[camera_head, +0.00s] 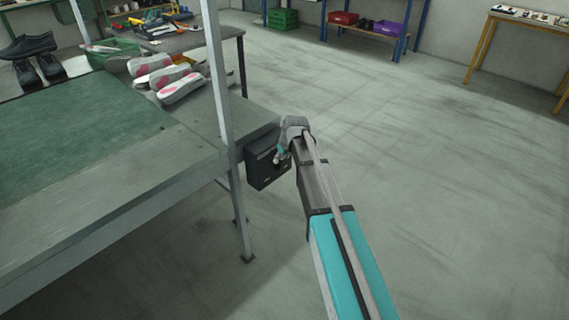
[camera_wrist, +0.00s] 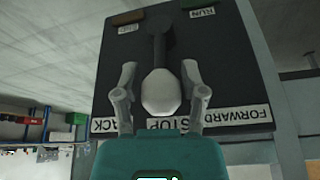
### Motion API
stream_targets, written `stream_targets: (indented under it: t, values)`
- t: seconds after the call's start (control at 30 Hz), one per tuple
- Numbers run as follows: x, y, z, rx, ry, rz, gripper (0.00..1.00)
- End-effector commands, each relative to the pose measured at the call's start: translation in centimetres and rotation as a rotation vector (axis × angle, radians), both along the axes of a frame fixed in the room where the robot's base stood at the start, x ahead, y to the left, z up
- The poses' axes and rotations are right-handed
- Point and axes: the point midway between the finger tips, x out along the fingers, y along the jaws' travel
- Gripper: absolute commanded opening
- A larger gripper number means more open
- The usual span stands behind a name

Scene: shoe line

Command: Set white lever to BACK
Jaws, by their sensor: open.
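The white lever shows in the wrist view as a pale rounded knob (camera_wrist: 161,92) on a dark arm. It points straight at the STOP label (camera_wrist: 176,124) on a dark control panel (camera_wrist: 225,75). The BACK label (camera_wrist: 104,125), partly hidden, is to the left and the FORWARD label (camera_wrist: 237,115) to the right. My gripper (camera_wrist: 159,72) is open, with one finger on each side of the knob; small gaps show between fingers and knob. In the head view the dark control box (camera_head: 266,172) hangs at the bench end, and my gripper (camera_head: 281,151) is at its right side.
The grey bench (camera_head: 120,185) with a green mat (camera_head: 75,120) is at the left. A metal post (camera_head: 218,70) rises near the box. The floor (camera_head: 460,180) at right is clear.

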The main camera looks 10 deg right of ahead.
Motion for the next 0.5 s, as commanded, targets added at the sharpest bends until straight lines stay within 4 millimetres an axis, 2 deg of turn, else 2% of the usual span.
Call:
stream_targets:
  t: [0.13,0.5]
  values:
    - [0.30,0.15,-0.89,0.000,0.000,0.000,0.55]
    - [0.41,0.22,-1.08,0.000,0.000,0.000,0.55]
